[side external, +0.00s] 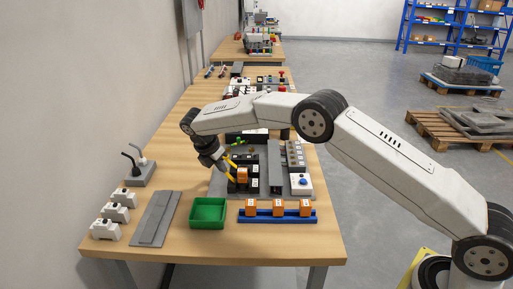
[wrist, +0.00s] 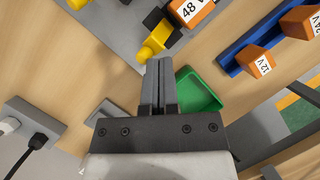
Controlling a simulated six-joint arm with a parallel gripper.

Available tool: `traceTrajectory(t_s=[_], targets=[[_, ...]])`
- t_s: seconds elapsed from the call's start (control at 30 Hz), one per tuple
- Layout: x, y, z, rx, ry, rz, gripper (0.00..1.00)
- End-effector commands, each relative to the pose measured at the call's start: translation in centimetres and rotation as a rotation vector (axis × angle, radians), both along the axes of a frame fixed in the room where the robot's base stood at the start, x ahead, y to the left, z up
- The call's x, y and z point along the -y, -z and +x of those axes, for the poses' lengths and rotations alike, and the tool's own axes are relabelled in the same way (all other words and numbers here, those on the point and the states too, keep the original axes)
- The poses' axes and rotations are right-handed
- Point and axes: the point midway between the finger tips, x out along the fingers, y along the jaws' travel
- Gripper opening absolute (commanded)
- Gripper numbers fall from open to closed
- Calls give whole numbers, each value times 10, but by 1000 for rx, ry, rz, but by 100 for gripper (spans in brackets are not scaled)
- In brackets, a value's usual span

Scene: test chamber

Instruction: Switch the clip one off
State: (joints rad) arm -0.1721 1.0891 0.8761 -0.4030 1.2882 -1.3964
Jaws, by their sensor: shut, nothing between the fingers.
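An orange block marked 48 V (wrist: 190,10) sits at a black holder (wrist: 160,22) on the grey board (wrist: 118,25). The orange block also shows in the side view (side external: 242,175). A yellow lever-like piece (wrist: 152,49) sticks out from the black holder. My gripper (wrist: 159,64) is shut and empty, with its fingertips just short of the yellow piece; I cannot tell whether they touch. In the side view my gripper (side external: 224,168) points down beside the yellow piece (side external: 231,164). No marking shows which part is the clip one.
A green bin (side external: 208,213) stands in front of the board. A blue rail (side external: 278,216) with orange blocks is to its right. A flat grey plate (side external: 155,218) and white units (side external: 105,229) lie left. Wooden tabletop is clear between them.

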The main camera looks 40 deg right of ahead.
Motion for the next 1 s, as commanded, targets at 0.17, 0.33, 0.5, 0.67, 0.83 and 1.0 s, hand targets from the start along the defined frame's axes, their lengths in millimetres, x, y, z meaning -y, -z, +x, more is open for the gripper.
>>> traceTrajectory(t_s=[0.17, 0.33, 0.5, 0.67, 0.83, 1.0], targets=[[3, 0, -2, 0, 1, 0, 0], [7, 2, -6, -1, 1, 0, 0], [11, 3, -10, -1, 1, 0, 0], [12, 4, -11, -1, 2, 0, 0], [12, 5, -12, -5, 2, -1, 0], [12, 6, -13, -7, 2, -1, 0]])
